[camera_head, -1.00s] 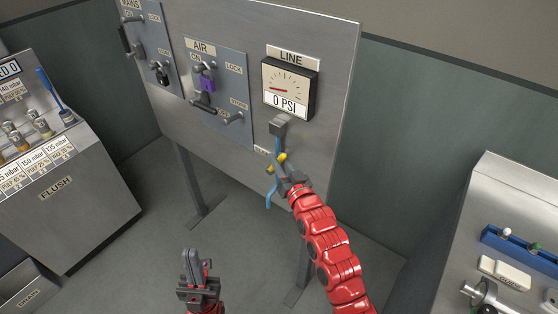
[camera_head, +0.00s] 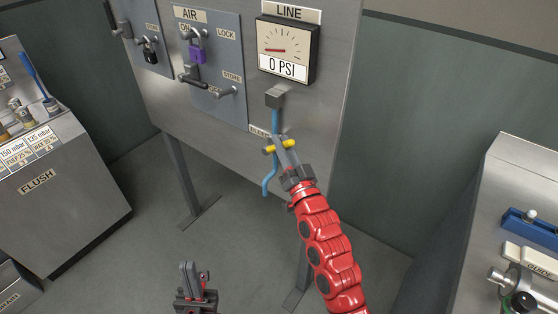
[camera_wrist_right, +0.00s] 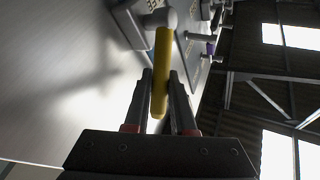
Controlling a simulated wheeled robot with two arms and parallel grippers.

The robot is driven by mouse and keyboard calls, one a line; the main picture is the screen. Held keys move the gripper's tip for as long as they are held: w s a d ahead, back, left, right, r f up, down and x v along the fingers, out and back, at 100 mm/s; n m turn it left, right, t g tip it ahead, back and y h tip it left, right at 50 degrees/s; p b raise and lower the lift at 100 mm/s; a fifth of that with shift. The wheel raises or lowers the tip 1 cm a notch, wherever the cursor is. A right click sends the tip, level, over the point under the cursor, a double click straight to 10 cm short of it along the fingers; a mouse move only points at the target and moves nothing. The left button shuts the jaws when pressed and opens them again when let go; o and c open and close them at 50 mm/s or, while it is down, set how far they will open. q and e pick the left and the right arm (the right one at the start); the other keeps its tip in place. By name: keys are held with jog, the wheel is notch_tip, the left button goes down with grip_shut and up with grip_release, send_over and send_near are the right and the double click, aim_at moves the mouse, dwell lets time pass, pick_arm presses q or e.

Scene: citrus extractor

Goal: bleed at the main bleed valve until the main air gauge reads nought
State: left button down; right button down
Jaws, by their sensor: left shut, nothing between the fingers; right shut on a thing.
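The main air gauge (camera_head: 287,50) hangs under the LINE label and reads 0 PSI, its needle pointing left. Below it, a blue bleed pipe (camera_head: 274,121) runs down from a grey block to a curled open end. The yellow handle of the bleed valve (camera_head: 284,146) sits across this pipe. My right gripper (camera_head: 283,147) is shut on the yellow handle, which also shows between the fingers in the right wrist view (camera_wrist_right: 161,75). My left gripper (camera_head: 191,272) is shut and empty, low in the head view, apart from the panel.
The AIR panel (camera_head: 225,60) carries a purple padlock (camera_head: 197,54) and a dark lever, left of the gauge. A FLUSH cabinet (camera_head: 60,195) stands at the left.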

jog(key=shift+s+d+f+m+t+h+b, duration=0.2)
jog(key=shift+f+m+t+h+b, duration=0.95)
jog(key=shift+b, duration=2)
jog(key=shift+s+d+f+m+t+h+b, duration=0.15)
jog(key=shift+d+f+m+t+h+b, duration=0.2)
jog(key=shift+m+t+h+b, duration=1.75)
jog(key=shift+s+d+f+m+t+h+b, duration=0.15)
jog(key=shift+f+m+t+h+b, duration=0.4)
jog(key=shift+m+b, duration=2.6)
jog(key=shift+f+n+b, duration=0.3)
jog(key=shift+n+b, duration=0.75)
jog(key=shift+n, duration=0.05)
jog(key=c, duration=0.8)
grip_release()
jog(key=shift+o, duration=0.2)
jog(key=v, duration=1.7)
jog(key=shift+f, duration=0.25)
